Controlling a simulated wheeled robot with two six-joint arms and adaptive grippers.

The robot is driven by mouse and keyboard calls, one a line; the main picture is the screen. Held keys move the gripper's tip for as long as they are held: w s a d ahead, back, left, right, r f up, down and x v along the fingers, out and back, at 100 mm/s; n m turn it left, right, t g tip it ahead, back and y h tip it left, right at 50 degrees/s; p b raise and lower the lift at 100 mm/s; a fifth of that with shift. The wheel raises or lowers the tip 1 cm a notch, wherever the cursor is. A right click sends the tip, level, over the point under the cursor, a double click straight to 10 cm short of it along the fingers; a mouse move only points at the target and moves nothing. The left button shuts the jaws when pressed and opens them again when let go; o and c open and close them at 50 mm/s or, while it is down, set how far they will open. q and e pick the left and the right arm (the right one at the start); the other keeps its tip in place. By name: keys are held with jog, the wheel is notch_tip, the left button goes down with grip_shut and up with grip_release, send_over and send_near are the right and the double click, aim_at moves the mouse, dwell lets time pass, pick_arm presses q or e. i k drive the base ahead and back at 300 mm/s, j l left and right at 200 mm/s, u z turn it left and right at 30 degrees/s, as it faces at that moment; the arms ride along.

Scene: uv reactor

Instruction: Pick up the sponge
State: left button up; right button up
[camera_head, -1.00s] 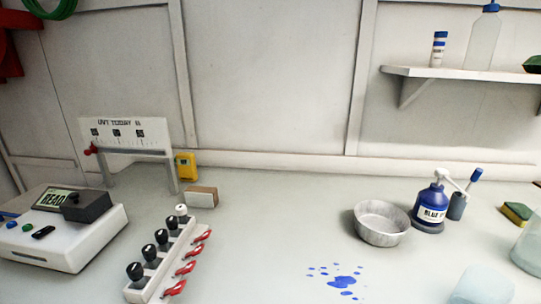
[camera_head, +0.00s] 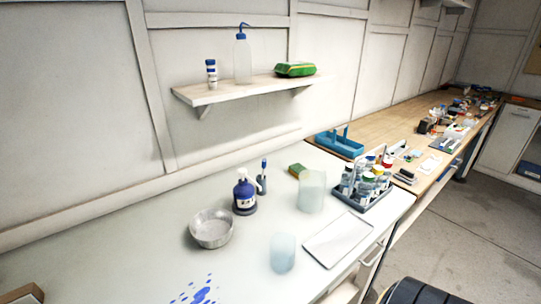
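The sponge (camera_head: 297,170) is a small yellow block with a green top. It lies on the pale bench toward the back, behind a frosted beaker (camera_head: 312,191) and right of a small blue-topped holder (camera_head: 262,178). The beaker stands close in front of it; I cannot tell if they touch. Neither of my grippers shows in the head view.
A blue pump bottle (camera_head: 245,193), a metal bowl (camera_head: 211,228) and a smaller frosted beaker (camera_head: 283,252) stand nearby. A rack of bottles (camera_head: 377,200) and a white tray (camera_head: 338,238) are at right. Blue spots (camera_head: 200,294) mark the front. A shelf (camera_head: 240,90) hangs above.

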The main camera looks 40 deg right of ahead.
aim_at(295, 170)
jog(key=z, duration=1.6)
